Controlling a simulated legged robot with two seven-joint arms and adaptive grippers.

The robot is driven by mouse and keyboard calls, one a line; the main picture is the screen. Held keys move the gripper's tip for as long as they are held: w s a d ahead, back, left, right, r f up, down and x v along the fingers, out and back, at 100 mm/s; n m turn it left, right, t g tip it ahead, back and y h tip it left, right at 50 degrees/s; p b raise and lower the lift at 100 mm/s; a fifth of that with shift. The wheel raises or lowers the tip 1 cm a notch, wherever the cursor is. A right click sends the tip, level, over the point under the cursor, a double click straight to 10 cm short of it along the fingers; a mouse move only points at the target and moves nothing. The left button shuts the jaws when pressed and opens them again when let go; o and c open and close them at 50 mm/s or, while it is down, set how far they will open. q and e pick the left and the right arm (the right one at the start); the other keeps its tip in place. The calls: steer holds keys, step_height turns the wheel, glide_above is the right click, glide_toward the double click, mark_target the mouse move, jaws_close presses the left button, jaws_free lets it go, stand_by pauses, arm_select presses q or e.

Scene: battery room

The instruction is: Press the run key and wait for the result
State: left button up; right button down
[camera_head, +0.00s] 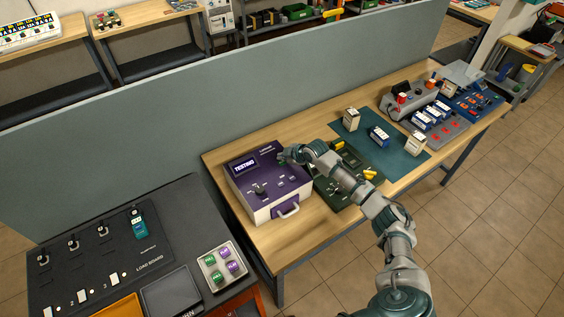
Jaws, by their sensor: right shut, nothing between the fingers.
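The purple and white tester box (265,185) stands on the wooden bench. Its small dark screen (244,165) reads what looks like "TESTING". A dark knob and small keys show on its purple top; I cannot tell which is the run key. My right arm comes in from the bottom right. My right gripper (284,158) is shut and empty at the box's upper right edge, over the panel. I cannot tell whether it touches a key. The hand hides part of the panel there. My left gripper is not in view.
A green tray (338,198) with yellow pieces lies right of the tester, under my arm. A teal mat (405,164) holds several battery blocks. A grey charger station (440,135) stands farther right. A dark load board (60,262) is at left. A grey partition (200,100) runs behind.

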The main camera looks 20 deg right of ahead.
mark_target(283, 163)
steer(key=shift+r+p, duration=2.25)
steer(key=shift+r, duration=0.35)
steer(key=shift+f, duration=0.1)
